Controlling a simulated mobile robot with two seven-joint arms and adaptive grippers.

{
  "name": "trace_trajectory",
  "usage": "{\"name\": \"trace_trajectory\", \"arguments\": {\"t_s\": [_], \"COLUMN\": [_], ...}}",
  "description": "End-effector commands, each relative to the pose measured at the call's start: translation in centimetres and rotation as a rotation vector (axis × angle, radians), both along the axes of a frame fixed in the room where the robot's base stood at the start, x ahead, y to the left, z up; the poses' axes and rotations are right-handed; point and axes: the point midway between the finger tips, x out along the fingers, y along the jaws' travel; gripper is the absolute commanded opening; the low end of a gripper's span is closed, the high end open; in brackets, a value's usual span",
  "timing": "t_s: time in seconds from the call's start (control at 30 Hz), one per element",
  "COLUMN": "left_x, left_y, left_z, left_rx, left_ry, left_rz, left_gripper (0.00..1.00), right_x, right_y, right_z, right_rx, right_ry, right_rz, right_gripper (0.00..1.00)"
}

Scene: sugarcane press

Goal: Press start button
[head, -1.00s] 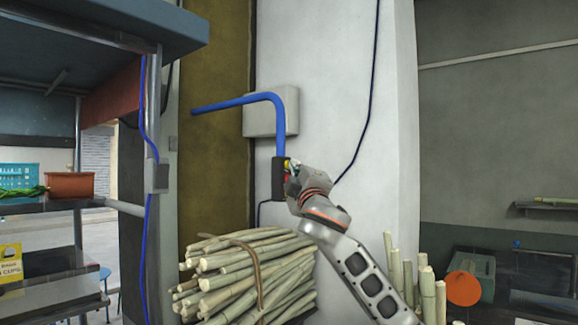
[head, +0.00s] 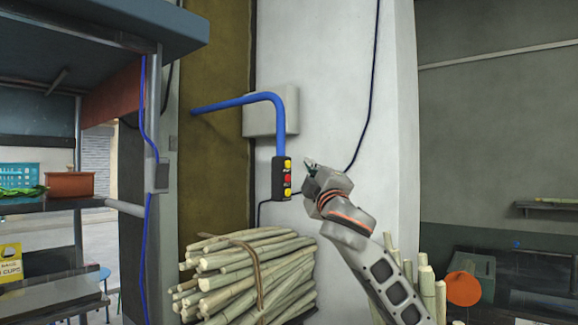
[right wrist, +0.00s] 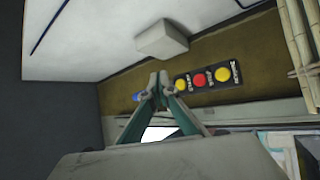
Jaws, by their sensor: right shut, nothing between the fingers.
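A black control box (head: 281,179) hangs from the end of a blue pipe (head: 262,98). Its face carries a yellow button (head: 288,163) at the top, a red one (head: 288,177) in the middle and a yellow one (head: 288,192) at the bottom. The control box also shows in the right wrist view (right wrist: 212,78), beyond the fingertips; its lettering is too small to read. My right gripper (head: 308,168) is shut and empty, to the right of the box with a gap between them. Its closed fingertips also show in the right wrist view (right wrist: 159,76). My left gripper is out of view.
A tied bundle of sugarcane (head: 245,275) lies below the control box. More canes (head: 428,285) stand upright at lower right. A grey wall box (head: 258,112) is behind the pipe. A shelf stall (head: 60,205) stands at left.

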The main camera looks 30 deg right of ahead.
Motion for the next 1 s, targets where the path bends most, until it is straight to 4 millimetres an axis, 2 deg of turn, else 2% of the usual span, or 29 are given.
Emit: {"name": "trace_trajectory", "arguments": {"t_s": [0.27,1.0], "left_x": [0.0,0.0], "left_y": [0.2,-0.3], "left_z": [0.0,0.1], "left_rx": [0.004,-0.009], "left_ry": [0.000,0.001], "left_rz": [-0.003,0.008], "left_gripper": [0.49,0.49], "right_x": [-1.6,-1.6], "right_y": [-0.6,-0.6], "right_z": [0.0,0.0], "right_rx": [-0.001,-0.001], "right_ry": [0.000,0.000], "right_rz": [0.000,0.000], "right_gripper": [0.00,0.00]}}
